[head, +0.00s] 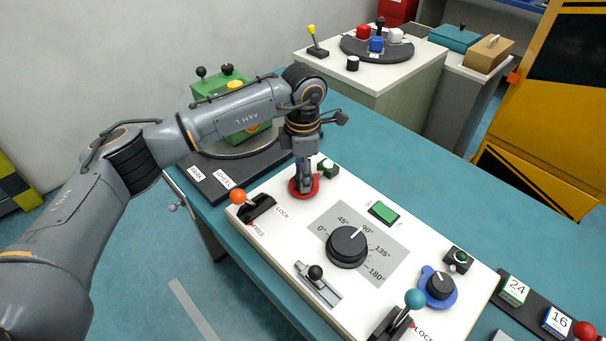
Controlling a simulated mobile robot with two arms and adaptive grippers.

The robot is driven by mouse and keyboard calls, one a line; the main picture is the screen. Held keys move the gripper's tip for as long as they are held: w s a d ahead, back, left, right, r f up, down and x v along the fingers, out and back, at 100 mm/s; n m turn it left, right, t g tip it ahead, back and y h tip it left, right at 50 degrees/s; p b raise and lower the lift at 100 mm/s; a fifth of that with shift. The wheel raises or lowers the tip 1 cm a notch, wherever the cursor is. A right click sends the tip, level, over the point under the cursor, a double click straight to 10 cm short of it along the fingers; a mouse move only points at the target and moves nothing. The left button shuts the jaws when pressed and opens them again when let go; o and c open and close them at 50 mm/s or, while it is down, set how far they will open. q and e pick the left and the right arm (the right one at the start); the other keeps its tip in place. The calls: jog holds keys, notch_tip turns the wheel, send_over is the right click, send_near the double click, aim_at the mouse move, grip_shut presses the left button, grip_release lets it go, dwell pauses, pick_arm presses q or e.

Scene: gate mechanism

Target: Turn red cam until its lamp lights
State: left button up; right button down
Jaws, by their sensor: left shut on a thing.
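The red cam (304,191) is a red disc near the back left of the white panel (290,239). My left gripper (304,186) points straight down over it and is shut on its middle, hiding the knob. My right gripper is not in view.
The panel also has an orange-knob lever (238,196), a black dial (347,246), a green button (384,211), a black-knob slider (316,272), a blue cam (438,288) and a teal-knob lever (414,299). A green box (228,103) stands behind my left arm.

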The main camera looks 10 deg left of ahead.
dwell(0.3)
pick_arm(q)
jog(key=o, duration=1.1)
jog(key=shift+o, duration=0.2)
notch_tip(320, 180, up, 12)
jog(key=shift+f, duration=0.1)
